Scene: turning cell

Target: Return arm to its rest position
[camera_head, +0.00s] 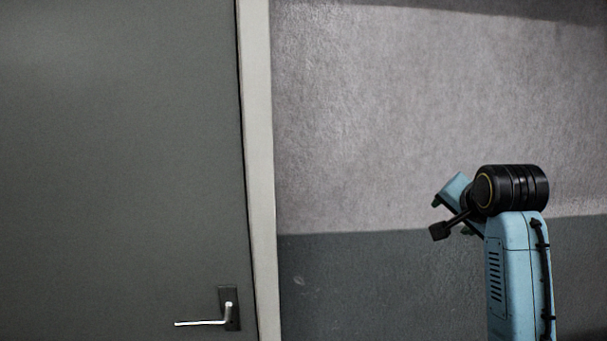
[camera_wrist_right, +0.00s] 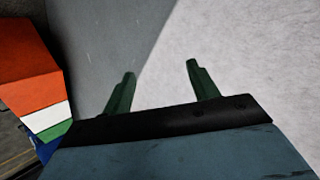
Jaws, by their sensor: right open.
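My right arm is raised at the right of the head view, with its blue forearm upright and its black wrist bent to the left. My right gripper (camera_head: 452,216) is small and partly hidden behind the wrist parts there. In the right wrist view my right gripper (camera_wrist_right: 161,70) has its two green fingers spread apart, with nothing between them. Its fingers point toward a wall. My left gripper does not show in either view.
A grey door (camera_head: 120,150) with a metal handle (camera_head: 205,321) and a pale frame (camera_head: 259,170) fills the left. A wall (camera_head: 370,110), light above and dark below, stands behind my arm. An orange, white, green and blue object (camera_wrist_right: 25,75) shows left in the wrist view.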

